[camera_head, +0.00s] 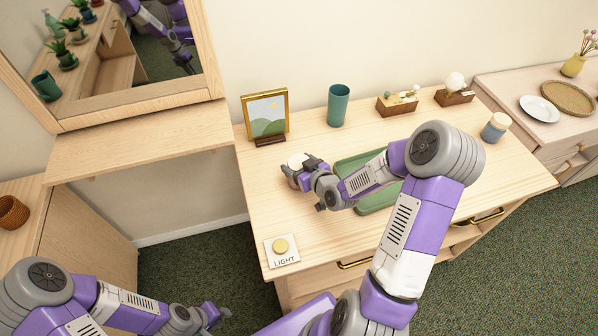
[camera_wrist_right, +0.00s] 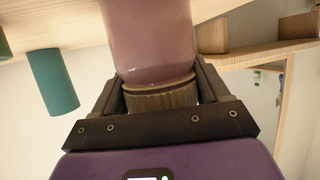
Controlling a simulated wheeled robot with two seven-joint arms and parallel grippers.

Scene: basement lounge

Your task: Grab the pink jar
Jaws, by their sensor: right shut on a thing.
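The pink jar (camera_wrist_right: 150,45) fills the upper middle of the right wrist view, its ribbed brownish lid (camera_wrist_right: 160,98) between my fingers. My right gripper (camera_wrist_right: 160,100) is shut on it at the lid end. In the head view my right gripper (camera_head: 300,172) is over the left part of the wooden table, in front of the picture frame.
A picture frame (camera_head: 266,116), teal cup (camera_head: 339,105), two wooden boxes (camera_head: 398,103) (camera_head: 454,95) and a blue-grey jar (camera_head: 495,127) stand on the table (camera_head: 287,208). A green tray (camera_head: 377,198) lies under my right arm.

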